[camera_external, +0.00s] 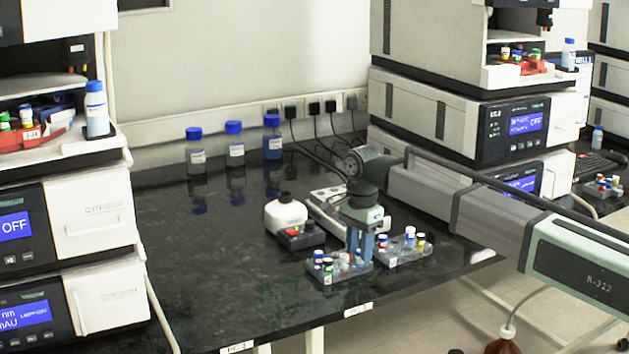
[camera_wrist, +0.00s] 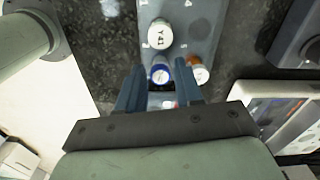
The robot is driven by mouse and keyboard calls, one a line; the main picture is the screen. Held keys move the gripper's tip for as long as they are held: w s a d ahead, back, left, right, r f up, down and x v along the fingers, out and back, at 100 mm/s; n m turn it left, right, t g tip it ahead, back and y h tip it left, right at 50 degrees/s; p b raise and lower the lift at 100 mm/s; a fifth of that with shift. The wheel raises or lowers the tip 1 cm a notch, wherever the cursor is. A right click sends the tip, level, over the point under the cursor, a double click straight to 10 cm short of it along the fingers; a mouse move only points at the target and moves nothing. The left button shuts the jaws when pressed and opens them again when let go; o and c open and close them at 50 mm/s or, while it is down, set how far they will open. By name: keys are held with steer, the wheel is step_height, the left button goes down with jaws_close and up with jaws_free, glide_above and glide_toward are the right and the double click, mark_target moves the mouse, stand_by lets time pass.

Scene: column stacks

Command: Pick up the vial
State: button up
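In the wrist view my gripper (camera_wrist: 160,80) has its two blue-grey fingers apart, one on each side of a blue-capped vial (camera_wrist: 160,73). No clear contact shows. A further cap shows low between the fingers, partly hidden. In the external view my gripper (camera_external: 361,254) points down at the right part of the front rack (camera_external: 345,276), which holds several capped vials. The fingers hide part of that rack. Which vial is meant cannot be told.
A second vial rack (camera_external: 408,256) stands just right. Behind are a small white device (camera_external: 286,213) and a white box (camera_external: 327,204). Blue-capped bottles (camera_external: 235,150) stand at the wall. The dark bench (camera_external: 225,275) is clear to the left. Its front edge is near.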

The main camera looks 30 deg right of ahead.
mark_target(359, 251)
jaws_close()
stand_by(0.4)
step_height(359, 251, up, 10)
stand_by(0.6)
steer(key=shift+c, duration=1.7)
jaws_free()
jaws_close()
steer(key=w+a+r, duration=0.2)
steer(key=w, duration=1.1)
steer(key=w+a+r, duration=0.1)
steer(key=w+a, duration=0.2)
steer(key=w, duration=1.1)
steer(key=shift+r, duration=0.4)
